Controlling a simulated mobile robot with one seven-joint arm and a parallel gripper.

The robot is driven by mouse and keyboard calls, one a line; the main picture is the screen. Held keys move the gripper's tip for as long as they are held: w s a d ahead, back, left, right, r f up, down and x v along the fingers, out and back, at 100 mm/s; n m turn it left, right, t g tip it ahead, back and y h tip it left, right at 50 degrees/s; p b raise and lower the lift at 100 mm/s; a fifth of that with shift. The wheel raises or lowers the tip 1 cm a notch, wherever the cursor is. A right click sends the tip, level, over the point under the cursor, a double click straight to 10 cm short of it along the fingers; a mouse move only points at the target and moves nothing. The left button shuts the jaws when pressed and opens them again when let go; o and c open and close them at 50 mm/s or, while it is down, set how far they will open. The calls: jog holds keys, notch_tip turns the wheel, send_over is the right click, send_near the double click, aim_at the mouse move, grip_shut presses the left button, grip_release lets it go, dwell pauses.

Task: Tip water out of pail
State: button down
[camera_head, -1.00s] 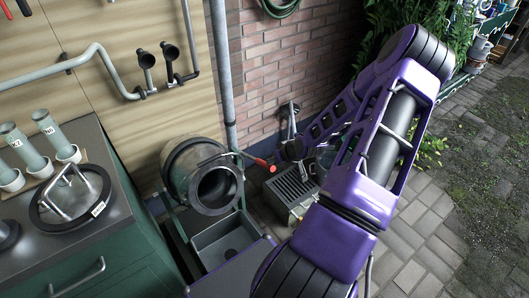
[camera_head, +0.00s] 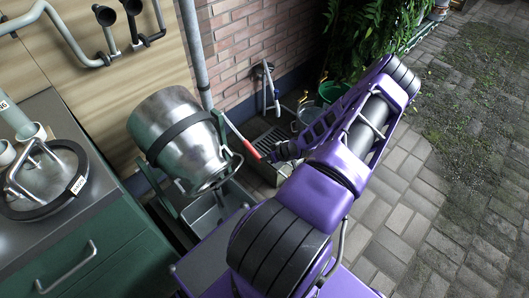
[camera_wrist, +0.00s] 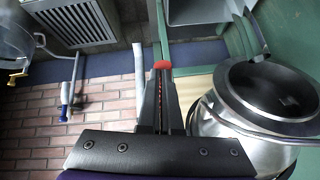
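The metal pail (camera_head: 175,130) hangs tilted in a green stand, its mouth turned down over a grey basin (camera_head: 235,207). In the wrist view, the pail (camera_wrist: 222,125) shows its dark open mouth and wire handle at the right. A lever with a red grip (camera_head: 241,138) runs beside the pail. My gripper (camera_head: 272,152) is at the lever's lower end. In the wrist view, my gripper (camera_wrist: 163,100) is closed around the red grip (camera_wrist: 162,65), whose red shows at the tip and between the fingers. I cannot clearly see any water.
A grated box (camera_head: 268,172) and a teal tub (camera_head: 333,91) sit by the brick wall. A grey pipe (camera_head: 195,60) rises behind the pail. The paving at right is clear.

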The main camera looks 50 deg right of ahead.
jog(key=shift+w+f, duration=0.2)
jog(key=shift+f, duration=0.35)
jog(key=shift+w+f, duration=0.15)
jog(key=shift+f, duration=0.35)
